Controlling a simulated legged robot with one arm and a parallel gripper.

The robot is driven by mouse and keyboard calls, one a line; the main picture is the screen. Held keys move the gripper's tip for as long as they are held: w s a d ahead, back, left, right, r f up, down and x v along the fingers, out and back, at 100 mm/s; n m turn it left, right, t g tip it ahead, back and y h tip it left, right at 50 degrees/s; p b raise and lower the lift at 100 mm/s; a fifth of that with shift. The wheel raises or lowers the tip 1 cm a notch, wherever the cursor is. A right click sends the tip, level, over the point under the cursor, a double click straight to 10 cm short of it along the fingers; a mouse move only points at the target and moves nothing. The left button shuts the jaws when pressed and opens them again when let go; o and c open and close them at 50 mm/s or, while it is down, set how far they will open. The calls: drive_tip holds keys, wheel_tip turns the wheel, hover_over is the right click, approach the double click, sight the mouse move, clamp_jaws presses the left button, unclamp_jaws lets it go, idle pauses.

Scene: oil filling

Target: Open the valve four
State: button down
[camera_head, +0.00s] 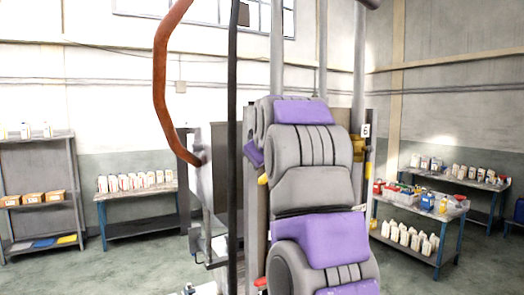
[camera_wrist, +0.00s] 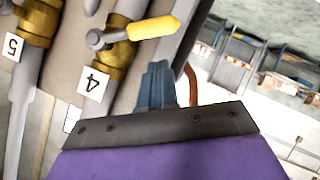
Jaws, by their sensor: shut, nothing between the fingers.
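Valve four shows in the wrist view, upside down, as a brass body (camera_wrist: 118,62) on a grey pipe with a white "4" tag (camera_wrist: 93,83). Its yellow lever handle (camera_wrist: 154,28) points right, roughly across the pipe. My gripper (camera_wrist: 158,70) has blue-grey fingers close together, shut and empty. In the picture the fingertips are just below the yellow handle, with a gap between them; the depth gap is unclear. In the head view my purple and grey arm hides the gripper and valve four.
The brass valve five (camera_wrist: 37,25) with its "5" tag (camera_wrist: 13,47) is left of valve four in the wrist view. An orange-brown hose (camera_head: 161,80) and a dark vertical pole (camera_head: 232,150) stand left of my arm. Tables with bottles (camera_head: 137,183) are farther back.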

drive_tip(key=f, duration=0.1)
drive_tip(key=w+f+b, duration=0.1)
drive_tip(key=shift+d+f, duration=0.2)
drive_tip(key=shift+f, duration=0.2)
drive_tip(key=shift+d, duration=0.15)
drive_tip(key=shift+f, duration=0.1)
